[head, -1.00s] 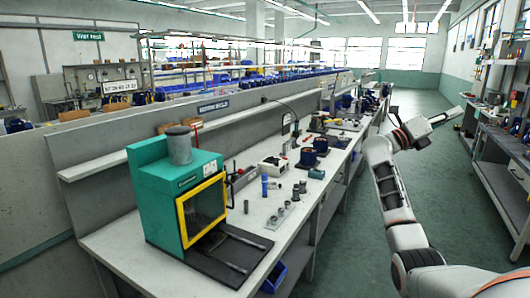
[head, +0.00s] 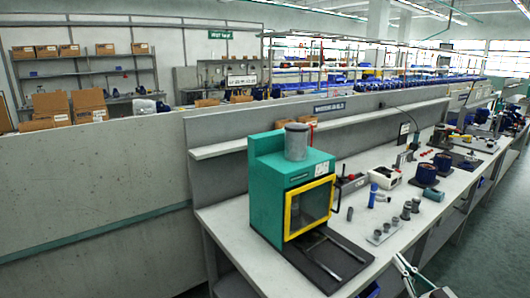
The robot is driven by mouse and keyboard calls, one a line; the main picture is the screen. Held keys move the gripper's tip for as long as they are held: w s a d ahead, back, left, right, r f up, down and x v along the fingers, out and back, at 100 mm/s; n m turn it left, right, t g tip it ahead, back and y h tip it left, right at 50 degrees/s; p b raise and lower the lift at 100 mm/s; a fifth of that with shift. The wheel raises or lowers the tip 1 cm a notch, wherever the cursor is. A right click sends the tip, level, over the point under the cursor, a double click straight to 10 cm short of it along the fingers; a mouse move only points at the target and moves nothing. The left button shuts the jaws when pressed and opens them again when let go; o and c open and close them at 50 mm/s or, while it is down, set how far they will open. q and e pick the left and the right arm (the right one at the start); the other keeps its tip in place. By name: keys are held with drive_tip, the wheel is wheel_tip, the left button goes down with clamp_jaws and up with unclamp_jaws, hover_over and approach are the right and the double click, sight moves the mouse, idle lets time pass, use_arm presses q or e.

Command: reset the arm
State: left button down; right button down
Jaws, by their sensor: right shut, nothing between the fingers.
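My right gripper (head: 412,273) shows only in part at the bottom right edge of the head view, in front of the workbench's front edge. Its fingers are shut with nothing between them. It is apart from the things on the bench. The rest of my right arm is cut off by the picture's lower edge. My left gripper is out of view.
A grey workbench (head: 237,218) runs from the middle to the back right. It bears a green machine with a yellow-framed window (head: 272,205), a blue bottle (head: 372,196) and dark blue pump parts (head: 427,174). Green floor (head: 488,243) lies clear at right.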

drive_tip(key=s+a+f+n+g, duration=0.2)
drive_tip(key=s+a+f+g, duration=0.15)
drive_tip(key=s+f, duration=0.55)
drive_tip(key=s+a+f+n+g, duration=0.2)
drive_tip(key=s+a+f+g, duration=0.15)
drive_tip(key=s+f, duration=0.5)
drive_tip(key=s+a+f+n+g, duration=0.2)
drive_tip(key=s+a+f+g, duration=0.15)
drive_tip(key=s+f, duration=0.5)
drive_tip(key=w+a+m+t, duration=0.1)
drive_tip(key=a+m, duration=0.3)
drive_tip(key=a, duration=0.8)
drive_tip(key=shift+w+a+r+m+t, duration=0.35)
drive_tip(key=shift+w+r+m+t, duration=0.05)
drive_tip(key=shift+r+t, duration=0.05)
